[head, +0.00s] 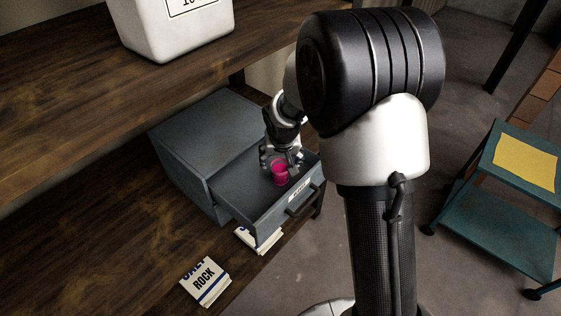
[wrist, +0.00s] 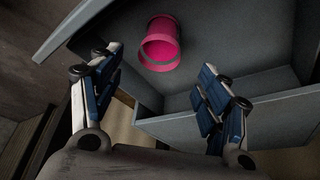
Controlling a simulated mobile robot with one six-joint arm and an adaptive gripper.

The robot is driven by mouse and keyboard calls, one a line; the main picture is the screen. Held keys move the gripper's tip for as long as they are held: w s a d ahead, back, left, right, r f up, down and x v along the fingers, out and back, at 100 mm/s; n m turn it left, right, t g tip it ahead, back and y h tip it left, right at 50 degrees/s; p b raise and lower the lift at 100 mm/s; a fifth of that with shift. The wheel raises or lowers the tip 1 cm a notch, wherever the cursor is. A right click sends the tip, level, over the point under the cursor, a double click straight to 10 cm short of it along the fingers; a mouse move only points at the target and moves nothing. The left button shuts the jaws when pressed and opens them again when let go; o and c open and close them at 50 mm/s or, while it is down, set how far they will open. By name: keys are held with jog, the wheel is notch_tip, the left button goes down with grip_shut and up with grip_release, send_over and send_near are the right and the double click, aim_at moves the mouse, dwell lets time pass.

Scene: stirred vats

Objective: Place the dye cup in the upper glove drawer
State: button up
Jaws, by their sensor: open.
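The pink dye cup (head: 280,174) is inside the pulled-out upper drawer (head: 262,208) of a grey cabinet.
The grey cabinet (head: 200,135) stands on a wooden shelf, under a higher board (head: 90,85) with a white container (head: 175,30). Salt boxes (head: 205,282) lie in front of the drawer. A teal cart (head: 500,215) with a yellow cloth stands at right.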

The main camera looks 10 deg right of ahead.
jog(key=s+d+r, duration=0.1)
jog(key=s+r, duration=1.2)
jog(key=r, duration=0.3)
jog(key=s+r+n, duration=0.1)
jog(key=s+r, duration=0.1)
jog(key=s, duration=0.8)
jog(key=s+r, duration=0.1)
jog(key=s, duration=0.9)
jog(key=shift+a+r+n+y, duration=0.2)
jog(key=shift+r+n+y, duration=0.2)
jog(key=shift+w, duration=0.1)
